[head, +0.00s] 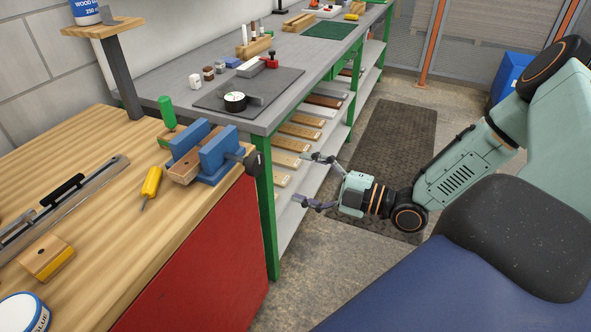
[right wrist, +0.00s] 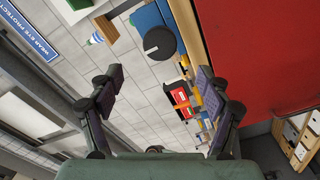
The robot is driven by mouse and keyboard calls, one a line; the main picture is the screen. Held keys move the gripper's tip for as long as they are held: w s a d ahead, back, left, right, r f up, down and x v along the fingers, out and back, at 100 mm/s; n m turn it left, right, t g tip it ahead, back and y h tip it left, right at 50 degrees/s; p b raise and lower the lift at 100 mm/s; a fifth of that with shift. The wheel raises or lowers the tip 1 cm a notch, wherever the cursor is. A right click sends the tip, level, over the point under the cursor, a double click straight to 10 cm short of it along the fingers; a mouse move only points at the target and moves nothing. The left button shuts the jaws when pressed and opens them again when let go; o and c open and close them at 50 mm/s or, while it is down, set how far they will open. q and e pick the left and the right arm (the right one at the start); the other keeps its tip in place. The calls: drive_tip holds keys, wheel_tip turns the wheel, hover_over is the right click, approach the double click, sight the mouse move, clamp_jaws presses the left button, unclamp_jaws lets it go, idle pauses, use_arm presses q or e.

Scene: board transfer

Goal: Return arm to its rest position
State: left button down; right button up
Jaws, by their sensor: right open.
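My right arm comes in from the right in the head view. Its gripper (head: 312,181) is open and empty, held in the air beside the green-legged bench, over the floor. The right wrist view shows the same gripper (right wrist: 160,90) with its two fingers wide apart and nothing between them. A blue vise (head: 222,152) with a wooden board (head: 184,170) in it stands on the wooden workbench, left of the gripper and apart from it. My left gripper does not show.
The wooden workbench (head: 95,128) with its red side (head: 200,265) is at the left. The grey bench (head: 284,62) has a shelf of boards (head: 303,132) below. A yellow-handled tool (head: 151,182) lies near the vise. A dark floor mat (head: 395,135) lies behind the gripper.

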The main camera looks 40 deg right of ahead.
sight(260, 165)
drive_tip(key=shift+w, duration=0.1)
drive_tip(key=shift+x, duration=5.75)
